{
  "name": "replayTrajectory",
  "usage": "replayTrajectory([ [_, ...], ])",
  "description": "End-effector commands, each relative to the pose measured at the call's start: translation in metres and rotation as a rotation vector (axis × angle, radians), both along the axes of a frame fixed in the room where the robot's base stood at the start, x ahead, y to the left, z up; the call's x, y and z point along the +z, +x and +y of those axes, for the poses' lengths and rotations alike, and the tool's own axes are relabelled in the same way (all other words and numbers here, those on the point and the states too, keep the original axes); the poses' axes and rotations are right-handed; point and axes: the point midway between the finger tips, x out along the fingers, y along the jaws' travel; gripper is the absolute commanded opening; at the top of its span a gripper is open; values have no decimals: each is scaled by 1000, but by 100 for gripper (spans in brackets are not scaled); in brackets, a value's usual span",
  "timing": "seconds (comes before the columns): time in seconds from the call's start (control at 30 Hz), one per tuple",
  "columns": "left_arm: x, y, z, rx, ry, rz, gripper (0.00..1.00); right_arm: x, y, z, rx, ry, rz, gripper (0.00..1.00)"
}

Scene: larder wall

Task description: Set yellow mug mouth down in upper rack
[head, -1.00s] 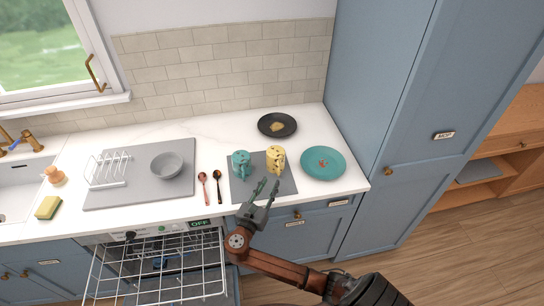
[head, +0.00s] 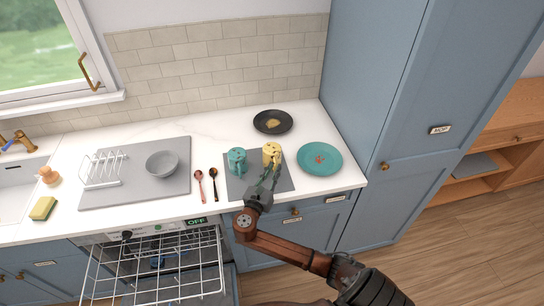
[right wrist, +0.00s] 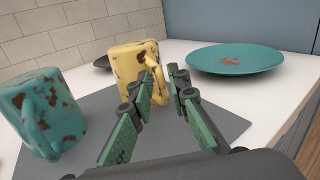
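The yellow mug (head: 271,152) with dark patches stands upright on a dark grey mat (head: 283,185) on the counter. It also shows in the right wrist view (right wrist: 127,62), its handle on the near side toward my gripper. My right gripper (head: 271,174) is open, its fingers (right wrist: 164,83) pointing at the mug's handle side; the fingertips are close to the handle, and I cannot tell whether they touch. The upper rack (head: 190,245) is a wire rack pulled out of the dishwasher below the counter, and it looks empty. My left gripper is not in view.
A teal mug (head: 237,161) stands just left of the yellow mug. Two spoons (head: 200,186) and a grey bowl (head: 162,164) on a drying mat (head: 125,193) lie left.

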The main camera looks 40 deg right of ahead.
Motion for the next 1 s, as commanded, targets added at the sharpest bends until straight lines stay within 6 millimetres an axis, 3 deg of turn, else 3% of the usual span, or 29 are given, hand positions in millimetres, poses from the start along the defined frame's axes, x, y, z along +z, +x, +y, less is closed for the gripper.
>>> replayTrajectory([
  [0.2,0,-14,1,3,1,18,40,0,0,0,0,0,0,0],
  [1.0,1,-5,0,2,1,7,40,4,0,0,0,-1,-3,0],
])
